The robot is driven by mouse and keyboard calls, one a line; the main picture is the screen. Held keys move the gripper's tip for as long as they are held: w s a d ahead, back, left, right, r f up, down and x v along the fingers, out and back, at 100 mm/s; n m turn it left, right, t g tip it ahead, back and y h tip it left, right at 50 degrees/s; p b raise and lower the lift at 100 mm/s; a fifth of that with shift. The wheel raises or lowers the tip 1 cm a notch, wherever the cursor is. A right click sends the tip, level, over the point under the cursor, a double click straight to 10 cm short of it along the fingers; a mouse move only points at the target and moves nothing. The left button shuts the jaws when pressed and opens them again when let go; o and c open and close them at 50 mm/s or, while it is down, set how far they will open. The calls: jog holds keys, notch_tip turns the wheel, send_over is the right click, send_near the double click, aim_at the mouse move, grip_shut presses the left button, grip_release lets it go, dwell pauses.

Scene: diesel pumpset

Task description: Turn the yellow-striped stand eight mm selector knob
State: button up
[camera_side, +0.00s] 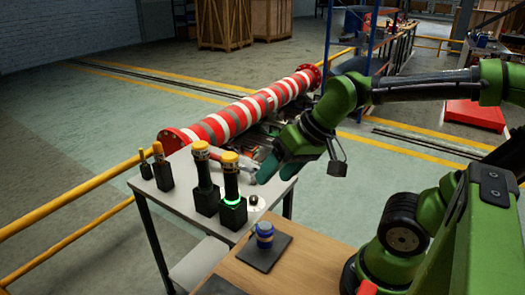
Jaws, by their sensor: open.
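Two tall black stands with yellow-banded tops are on the grey table (178,187): a rear one (203,172) and a front one (231,190) with a glowing green ring. Two smaller black stands with yellow tops, one (162,172) and another (145,164), are at the table's left end. I cannot read any marking that tells which carries the eight mm selector knob. A small silver-topped round piece (254,202) sits right of the front tall stand. My gripper (272,172) is open, above the table's right part, right of the tall stands and apart from them. Its jaws look empty.
A red-and-white striped pipe (240,112) lies behind the table. A blue jar (264,234) stands on a dark mat (251,258) on the wooden bench (310,268) in front. A yellow rail (70,205) runs along the left.

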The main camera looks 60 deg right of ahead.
jog(key=w+d+f+n+t+h, duration=0.25)
jog(key=w+d+n, duration=0.55)
jog(key=w+d, duration=0.5)
jog(key=w+d+f+n+t+h, duration=0.1)
jog(key=w+d+n+t+h, duration=0.15)
jog(key=w+d+n, duration=1)
jog(key=n+g+y, duration=0.3)
jog(key=n+g, duration=0.7)
jog(key=g, duration=0.1)
send_over(253, 198)
notch_tip(253, 198, down, 10)
notch_tip(253, 198, down, 16)
jog(key=shift+f, duration=0.1)
jog(key=shift+c, duration=0.3)
jog(key=c, duration=1)
